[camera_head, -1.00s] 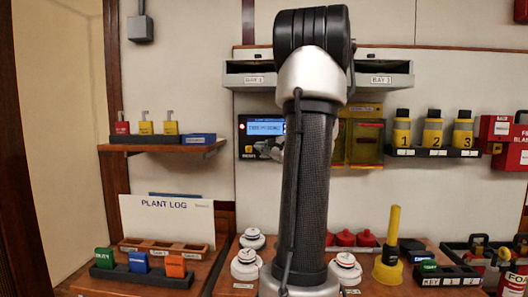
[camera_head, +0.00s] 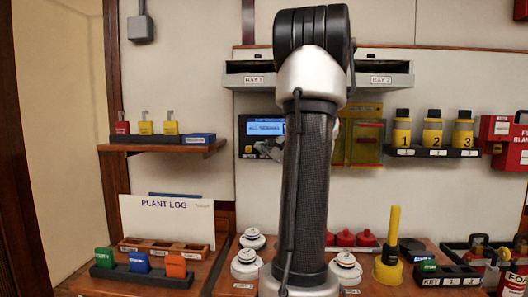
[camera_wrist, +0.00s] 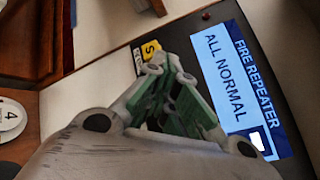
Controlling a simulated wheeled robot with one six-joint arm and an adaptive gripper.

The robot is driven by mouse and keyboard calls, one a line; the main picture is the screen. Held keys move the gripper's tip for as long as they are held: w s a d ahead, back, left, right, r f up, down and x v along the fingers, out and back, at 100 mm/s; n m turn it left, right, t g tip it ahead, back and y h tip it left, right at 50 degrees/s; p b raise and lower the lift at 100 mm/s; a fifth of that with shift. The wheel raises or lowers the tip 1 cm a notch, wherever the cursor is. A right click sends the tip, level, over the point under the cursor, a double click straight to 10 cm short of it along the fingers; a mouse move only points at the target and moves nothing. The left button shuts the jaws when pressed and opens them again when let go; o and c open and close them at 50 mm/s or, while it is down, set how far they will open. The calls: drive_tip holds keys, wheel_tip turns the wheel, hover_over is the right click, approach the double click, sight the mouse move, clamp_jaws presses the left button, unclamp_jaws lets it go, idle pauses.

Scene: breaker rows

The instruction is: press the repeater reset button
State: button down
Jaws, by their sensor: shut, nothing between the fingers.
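The fire repeater (camera_head: 242,132) is a dark wall panel left of my arm in the head view. Its blue-and-white screen (camera_head: 266,127) reads "ALL NORMAL", and the screen shows large and tilted in the wrist view (camera_wrist: 222,82). A yellow label (camera_wrist: 151,49) sits beside the fingertips in the wrist view. My gripper (camera_wrist: 168,78) is shut and empty, its fingers over the panel's lower part. I cannot make out the reset button; the fingers cover that area. Whether the fingertips touch the panel is not clear. In the head view my gripper (camera_head: 266,149) is small and partly hidden by my arm.
A shelf (camera_head: 205,147) with padlocks is left of the panel. Yellow boxes (camera_head: 365,143) hang right of my arm, and numbered yellow bottles (camera_head: 432,130) stand farther right. White detectors (camera_head: 245,264) and a yellow plunger-like tool (camera_head: 389,262) stand on the counter below.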

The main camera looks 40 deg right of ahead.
drive_tip(key=s+a, duration=0.4)
drive_tip(key=shift+a, duration=0.3)
idle(0.8)
